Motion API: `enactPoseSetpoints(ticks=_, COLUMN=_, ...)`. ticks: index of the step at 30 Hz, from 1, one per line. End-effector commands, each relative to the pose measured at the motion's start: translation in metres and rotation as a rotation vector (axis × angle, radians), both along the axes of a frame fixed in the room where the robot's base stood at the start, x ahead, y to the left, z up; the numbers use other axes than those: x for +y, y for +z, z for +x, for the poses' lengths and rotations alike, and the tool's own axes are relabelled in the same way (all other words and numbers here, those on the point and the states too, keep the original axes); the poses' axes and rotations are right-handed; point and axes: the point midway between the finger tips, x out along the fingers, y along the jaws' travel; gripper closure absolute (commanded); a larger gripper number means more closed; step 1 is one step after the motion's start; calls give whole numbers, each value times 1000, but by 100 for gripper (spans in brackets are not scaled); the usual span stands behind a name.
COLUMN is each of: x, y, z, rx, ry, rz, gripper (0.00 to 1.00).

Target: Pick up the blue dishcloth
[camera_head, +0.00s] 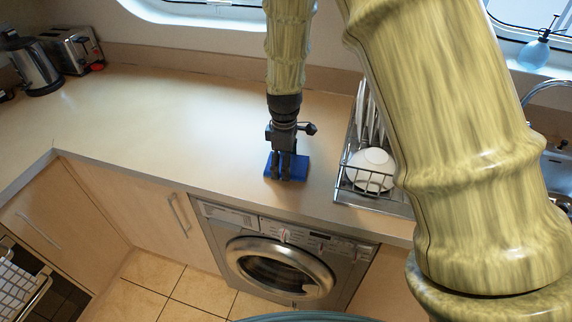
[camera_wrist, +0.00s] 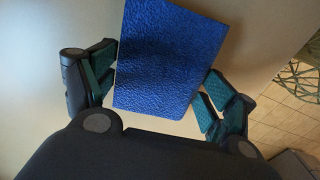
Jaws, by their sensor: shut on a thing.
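The blue dishcloth (camera_head: 302,163) is a flat, textured blue rectangle on the light counter, near its front edge above the washing machine. In the wrist view the dishcloth (camera_wrist: 170,58) lies between the two fingers, with a pad at its left and right edges. My gripper (camera_head: 286,177) points down over the dishcloth and is shut on it; it also shows in the wrist view (camera_wrist: 155,90). I cannot tell whether the cloth is lifted off the counter. Part of the cloth is hidden behind the fingers.
A wire dish rack (camera_head: 342,190) with plates and a white bowl (camera_head: 370,168) stands just right of my gripper. A kettle (camera_head: 35,68) and toaster (camera_head: 73,50) stand at the far left. The counter (camera_head: 150,120) between is clear. A washing machine (camera_head: 280,262) is below.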

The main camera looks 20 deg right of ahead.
Motion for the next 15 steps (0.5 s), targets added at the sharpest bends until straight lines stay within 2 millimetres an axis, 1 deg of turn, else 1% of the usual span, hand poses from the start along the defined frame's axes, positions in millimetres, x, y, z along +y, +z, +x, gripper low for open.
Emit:
enactPoseSetpoints(ticks=4, x=0, y=5, z=0, rx=-1, ry=0, rz=0, gripper=32)
enactPoseSetpoints(ticks=8, x=0, y=16, z=1, rx=-3, ry=0, rz=1, gripper=32)
enactPoseSetpoints(ticks=15, x=0, y=51, z=1, rx=-4, ry=-1, rz=0, gripper=32)
